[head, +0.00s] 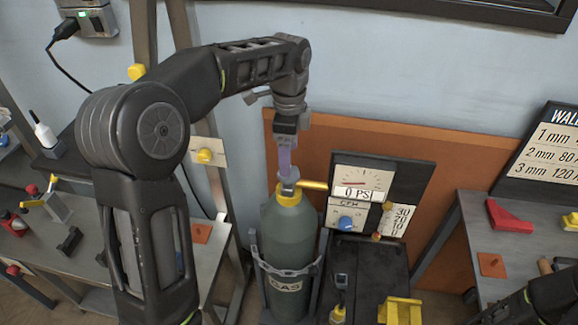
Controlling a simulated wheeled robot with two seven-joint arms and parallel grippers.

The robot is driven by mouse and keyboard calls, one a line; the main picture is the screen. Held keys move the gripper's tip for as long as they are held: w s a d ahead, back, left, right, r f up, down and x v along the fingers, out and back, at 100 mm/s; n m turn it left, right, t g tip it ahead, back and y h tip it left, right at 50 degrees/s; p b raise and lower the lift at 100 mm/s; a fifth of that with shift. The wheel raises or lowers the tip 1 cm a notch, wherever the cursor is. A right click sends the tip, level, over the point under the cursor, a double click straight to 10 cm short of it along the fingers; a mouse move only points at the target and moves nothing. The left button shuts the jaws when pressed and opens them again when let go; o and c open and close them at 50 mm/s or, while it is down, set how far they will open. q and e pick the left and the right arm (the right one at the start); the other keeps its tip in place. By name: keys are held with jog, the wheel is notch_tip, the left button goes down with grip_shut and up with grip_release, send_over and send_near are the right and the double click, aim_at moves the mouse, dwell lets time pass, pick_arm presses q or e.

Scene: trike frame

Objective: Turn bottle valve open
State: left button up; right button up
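A green gas bottle (288,237) marked GAS stands upright in a grey holder (289,268). On its top is a valve with a yellow collar (286,194) and a yellow bar (313,184) pointing right. My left gripper (288,181) comes down from above, with its lavender lower part at the grey top of the valve. It hides part of the valve, and I cannot tell whether its fingers are closed on it or only near it. The gauge board (376,184) behind reads 0 PSI. My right gripper is not in view; only part of my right arm shows at bottom right.
A bench (523,212) with a red block (509,216) stands at right. A cluttered bench (75,270) is at left. A dark surface (367,262) right of the bottle carries a yellow part (400,310). An orange panel (450,160) stands behind.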

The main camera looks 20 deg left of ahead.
pick_arm(q)
notch_tip(320, 180, down, 5)
jog(key=shift+f, duration=0.1)
dwell(0.3)
jog(key=c, duration=1.4)
